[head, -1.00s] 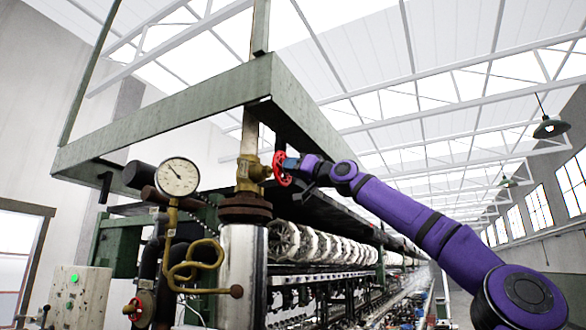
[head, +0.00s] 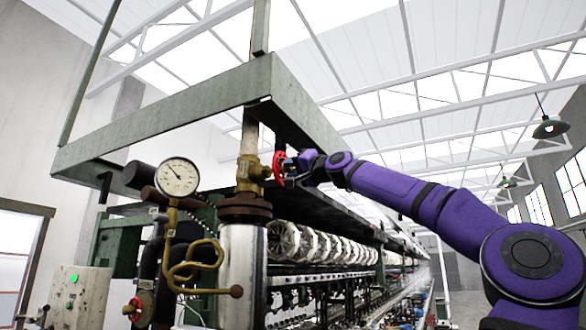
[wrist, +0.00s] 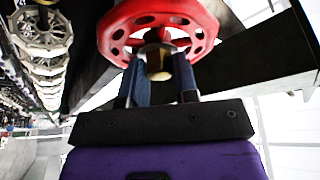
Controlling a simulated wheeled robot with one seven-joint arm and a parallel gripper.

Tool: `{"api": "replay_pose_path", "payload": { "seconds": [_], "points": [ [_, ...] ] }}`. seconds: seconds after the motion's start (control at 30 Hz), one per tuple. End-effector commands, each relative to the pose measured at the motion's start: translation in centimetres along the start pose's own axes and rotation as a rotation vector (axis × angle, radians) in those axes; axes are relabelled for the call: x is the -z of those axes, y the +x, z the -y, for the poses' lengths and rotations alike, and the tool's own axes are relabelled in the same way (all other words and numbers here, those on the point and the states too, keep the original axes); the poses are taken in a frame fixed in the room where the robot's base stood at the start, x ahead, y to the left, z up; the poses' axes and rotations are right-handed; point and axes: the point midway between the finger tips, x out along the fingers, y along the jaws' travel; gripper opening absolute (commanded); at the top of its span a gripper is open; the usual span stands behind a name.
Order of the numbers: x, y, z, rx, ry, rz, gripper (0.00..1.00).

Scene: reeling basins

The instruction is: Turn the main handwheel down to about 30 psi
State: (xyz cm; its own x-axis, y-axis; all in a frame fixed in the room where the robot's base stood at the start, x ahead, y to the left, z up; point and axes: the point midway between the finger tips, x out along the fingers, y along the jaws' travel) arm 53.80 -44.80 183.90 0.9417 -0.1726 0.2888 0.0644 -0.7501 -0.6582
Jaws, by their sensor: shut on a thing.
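The red main handwheel (head: 279,167) sits on the brass valve body (head: 251,170) atop the steam pipe. In the wrist view the handwheel (wrist: 158,22) fills the top, its holed face toward me. My gripper (head: 291,168) reaches it from the right. In the wrist view my gripper (wrist: 160,75) has both blue fingers on either side of the wheel's middle, shut on it at the hub. The round pressure gauge (head: 178,177) stands left of the valve with a white dial and a dark needle pointing to the upper left. Its numbers are too small to read.
A green steel frame (head: 160,118) hangs above and around the valve. A curled brass pipe (head: 195,262) and a silver cylinder (head: 241,270) stand below. A control box with a green light (head: 74,279) is at lower left. Reels (head: 320,245) run back to the right.

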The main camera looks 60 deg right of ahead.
Motion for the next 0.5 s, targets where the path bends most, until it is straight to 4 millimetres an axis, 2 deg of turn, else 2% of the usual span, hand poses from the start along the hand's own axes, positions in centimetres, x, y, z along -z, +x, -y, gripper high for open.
{"api": "replay_pose_path", "payload": {
  "seconds": [0.5],
  "points": [
    [-0.05, 0.05, 0.06, -0.018, 0.047, 0.001, 0.04]
  ]
}}
